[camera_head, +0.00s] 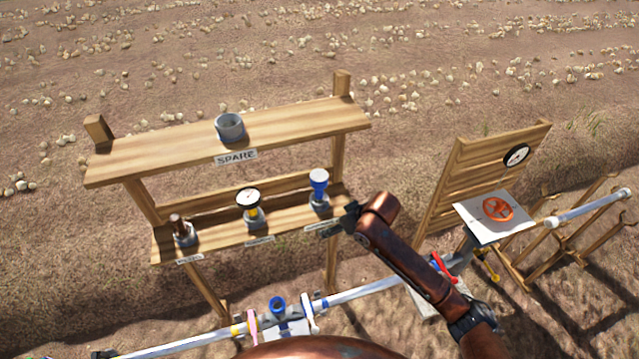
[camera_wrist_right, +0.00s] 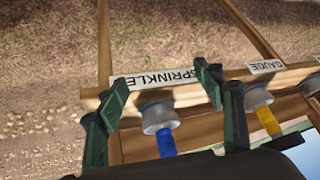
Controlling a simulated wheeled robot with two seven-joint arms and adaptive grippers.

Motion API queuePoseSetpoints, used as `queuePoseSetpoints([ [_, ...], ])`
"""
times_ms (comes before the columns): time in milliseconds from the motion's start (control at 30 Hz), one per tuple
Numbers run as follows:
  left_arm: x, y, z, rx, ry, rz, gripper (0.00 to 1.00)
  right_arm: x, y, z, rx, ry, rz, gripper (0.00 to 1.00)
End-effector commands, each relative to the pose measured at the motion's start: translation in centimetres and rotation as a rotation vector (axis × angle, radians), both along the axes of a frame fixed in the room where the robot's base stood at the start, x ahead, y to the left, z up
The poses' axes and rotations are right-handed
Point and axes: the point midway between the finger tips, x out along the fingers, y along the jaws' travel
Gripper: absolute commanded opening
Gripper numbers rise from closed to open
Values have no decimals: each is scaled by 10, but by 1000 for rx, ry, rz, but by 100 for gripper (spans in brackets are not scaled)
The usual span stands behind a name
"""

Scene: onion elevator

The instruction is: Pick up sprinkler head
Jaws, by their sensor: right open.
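The sprinkler head (camera_head: 319,186), blue with a grey base, stands upright at the right end of the lower wooden shelf. My right gripper (camera_head: 341,222) is close to the sprinkler head's right side, near the shelf's end. In the wrist view my right gripper (camera_wrist_right: 160,82) is open, with its two green fingers on either side of the sprinkler head; contact cannot be told. My left gripper is not in view.
A gauge (camera_head: 248,200) and a brown-topped part (camera_head: 181,228) share the lower shelf (camera_head: 285,222). The upper shelf (camera_head: 300,125) holds a grey cup (camera_head: 229,126) above a SPARE label. A pipe with valves (camera_head: 277,306) runs in front. A wooden panel (camera_head: 460,180) stands right.

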Motion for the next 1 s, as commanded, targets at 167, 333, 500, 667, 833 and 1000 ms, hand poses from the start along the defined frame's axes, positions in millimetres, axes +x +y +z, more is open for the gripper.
queuePoseSetpoints([
  [167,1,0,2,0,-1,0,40,9,16,45,-44,-15,56,62],
  [333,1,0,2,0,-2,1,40,34,23,81,-74,-23,63,62],
  [500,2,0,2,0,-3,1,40,57,26,120,-102,-29,50,62],
  [667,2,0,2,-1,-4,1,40,69,27,140,-113,-29,38,62],
  [833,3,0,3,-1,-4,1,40,76,32,133,-114,-26,34,62],
  [1000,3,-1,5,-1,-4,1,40,84,37,119,-114,-27,34,62],
])
